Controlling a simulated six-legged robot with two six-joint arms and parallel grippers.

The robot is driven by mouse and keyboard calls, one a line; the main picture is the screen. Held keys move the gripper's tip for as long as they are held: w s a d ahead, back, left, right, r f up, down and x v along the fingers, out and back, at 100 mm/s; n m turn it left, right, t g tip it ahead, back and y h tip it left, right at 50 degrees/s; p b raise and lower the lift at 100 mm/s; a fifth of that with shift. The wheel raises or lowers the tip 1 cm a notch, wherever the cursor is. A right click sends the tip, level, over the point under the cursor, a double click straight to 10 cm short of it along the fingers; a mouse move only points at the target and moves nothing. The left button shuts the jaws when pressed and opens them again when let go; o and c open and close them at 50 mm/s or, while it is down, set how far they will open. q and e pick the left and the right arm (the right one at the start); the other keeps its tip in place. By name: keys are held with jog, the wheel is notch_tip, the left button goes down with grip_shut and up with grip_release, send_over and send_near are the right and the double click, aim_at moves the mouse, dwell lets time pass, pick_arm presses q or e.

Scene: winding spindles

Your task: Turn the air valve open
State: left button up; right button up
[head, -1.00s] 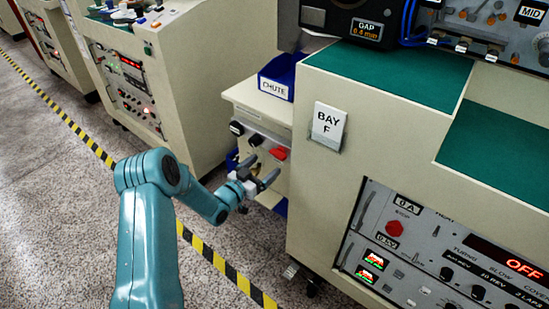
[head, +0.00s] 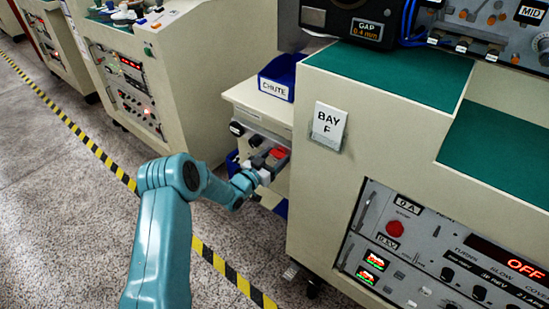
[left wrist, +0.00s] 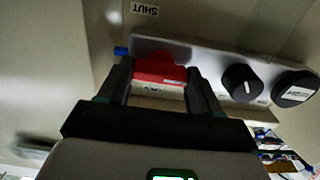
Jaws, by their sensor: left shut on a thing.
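The air valve's red handle (head: 279,153) is on the front panel of the low cabinet beside bay F. In the left wrist view the red handle (left wrist: 158,72) lies crosswise between the two dark fingers. My left gripper (head: 271,160) is shut on this handle, with a finger at each end of it; it also shows in the left wrist view (left wrist: 160,85). A SHUT label (left wrist: 145,9) appears upside down on the panel nearby. My right gripper is not in view.
A black knob (left wrist: 241,83) and a round black gauge or button (left wrist: 294,89) sit beside the handle. A blue CHUTE bin (head: 277,78) stands on the cabinet. The large bay F machine (head: 330,190) stands close on the right. Floor is free on the left.

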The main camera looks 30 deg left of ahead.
pick_arm(q)
jog(key=shift+f+n+b, duration=0.15)
jog(key=shift+n+b, duration=0.65)
jog(key=n+b, duration=0.1)
jog(key=n, duration=0.1)
jog(key=shift+n+b, duration=0.3)
jog(key=shift+b, duration=0.1)
jog(key=n+b, duration=0.1)
jog(key=n, duration=0.1)
jog(key=shift+n, duration=0.3)
jog(key=n+b, duration=0.1)
jog(key=n, duration=0.1)
jog(key=shift+n, duration=0.4)
jog(key=n, duration=0.3)
jog(key=shift+n+b, duration=0.3)
jog(key=shift+a+n, duration=0.1)
jog(key=shift+n, duration=2.2)
